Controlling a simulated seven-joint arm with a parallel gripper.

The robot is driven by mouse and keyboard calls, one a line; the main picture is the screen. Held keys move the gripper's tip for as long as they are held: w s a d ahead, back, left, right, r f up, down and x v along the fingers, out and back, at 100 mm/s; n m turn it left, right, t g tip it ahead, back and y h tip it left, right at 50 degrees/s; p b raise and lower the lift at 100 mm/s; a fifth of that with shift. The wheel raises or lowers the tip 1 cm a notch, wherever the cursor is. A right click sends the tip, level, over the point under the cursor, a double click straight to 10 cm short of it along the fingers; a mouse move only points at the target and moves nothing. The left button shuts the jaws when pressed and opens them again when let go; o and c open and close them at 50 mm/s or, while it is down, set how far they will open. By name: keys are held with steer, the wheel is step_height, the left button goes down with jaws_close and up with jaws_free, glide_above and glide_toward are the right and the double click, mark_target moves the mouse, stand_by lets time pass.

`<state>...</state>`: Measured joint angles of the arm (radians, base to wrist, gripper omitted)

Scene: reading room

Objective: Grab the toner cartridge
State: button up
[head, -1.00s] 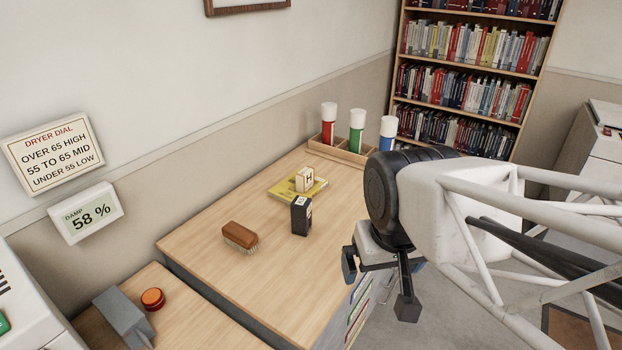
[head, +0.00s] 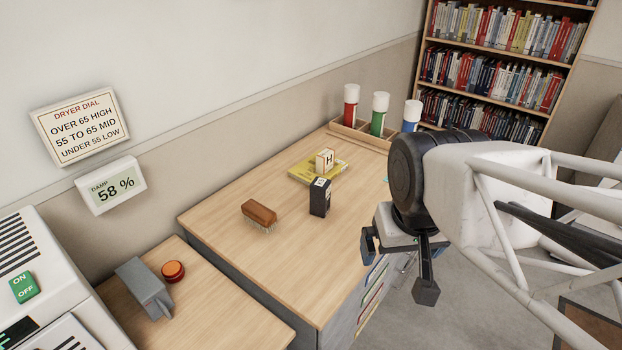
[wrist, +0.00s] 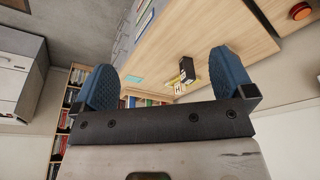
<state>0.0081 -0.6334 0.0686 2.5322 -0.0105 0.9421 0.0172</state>
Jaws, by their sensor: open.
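The toner cartridge appears to be the small black upright box (head: 320,199) with a pale label on top. It stands on the wooden counter top (head: 240,210), near its middle. It also shows in the wrist view as a black box (wrist: 187,69), seen between my fingers but well beyond them. My gripper (head: 397,268) hangs past the counter's right edge, apart from the box and to its lower right in the head view. In the wrist view my two blue-padded fingers (wrist: 165,80) are spread wide, with nothing between them.
A brown brush (head: 259,213) lies left of the box. Behind it, a cream block marked H (head: 325,159) sits on a yellow book (head: 303,174). A wooden tray (head: 345,134) with capped tubes stands at the back.

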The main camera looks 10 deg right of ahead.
stand_by(0.4)
steer(key=shift+c, duration=1.2)
